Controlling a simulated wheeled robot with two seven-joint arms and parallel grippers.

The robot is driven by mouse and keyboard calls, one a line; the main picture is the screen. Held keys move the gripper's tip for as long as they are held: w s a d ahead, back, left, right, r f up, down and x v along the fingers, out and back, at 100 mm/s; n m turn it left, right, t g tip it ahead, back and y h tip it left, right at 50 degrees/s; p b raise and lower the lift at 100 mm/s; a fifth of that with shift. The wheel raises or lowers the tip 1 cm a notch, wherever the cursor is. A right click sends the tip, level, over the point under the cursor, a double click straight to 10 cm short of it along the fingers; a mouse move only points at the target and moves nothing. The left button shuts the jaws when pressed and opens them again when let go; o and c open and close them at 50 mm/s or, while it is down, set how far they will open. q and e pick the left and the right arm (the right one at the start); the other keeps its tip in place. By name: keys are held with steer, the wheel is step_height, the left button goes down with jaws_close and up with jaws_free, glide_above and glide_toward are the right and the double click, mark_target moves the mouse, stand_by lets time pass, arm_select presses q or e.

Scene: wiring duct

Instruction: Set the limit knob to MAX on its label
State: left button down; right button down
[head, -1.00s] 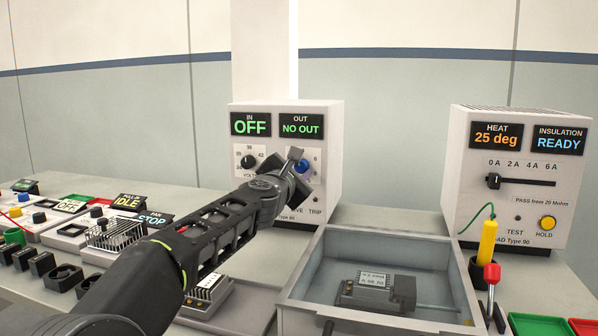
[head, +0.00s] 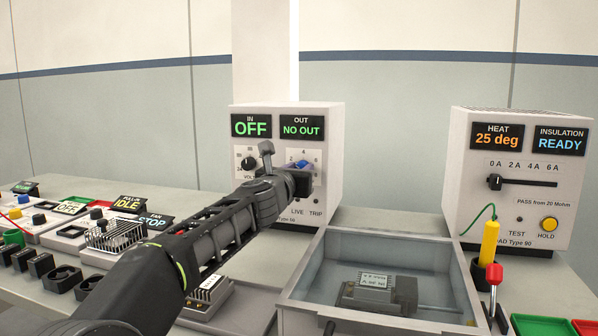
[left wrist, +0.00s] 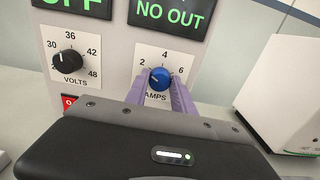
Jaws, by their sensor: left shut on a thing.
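The blue AMPS knob (head: 303,164) is on the front of the power supply (head: 330,150), under the NO OUT display. In the left wrist view the knob (left wrist: 160,78) shows up close, with 2, 4 and 6 around it on its white label (left wrist: 168,57). A pale mark on the knob seems to point left, toward the 2. No MAX marking is readable; the label's lower part is hidden. My left gripper (left wrist: 158,88) is shut on the knob, with one purple finger on each side. My right gripper is not in view.
The black VOLTS knob (left wrist: 66,62) sits left of the blue knob. An open grey tray (head: 310,262) with a metal block stands in front at right. A HEAT and INSULATION tester (head: 520,190) stands further right. Several modules and switches line the bench at left.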

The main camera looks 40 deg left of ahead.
arm_select(q)
steer(key=shift+f, duration=0.15)
steer(key=c, duration=1.1)
jaws_free()
steer(key=shift+b+v, duration=0.3)
steer(key=shift+v, duration=3.6)
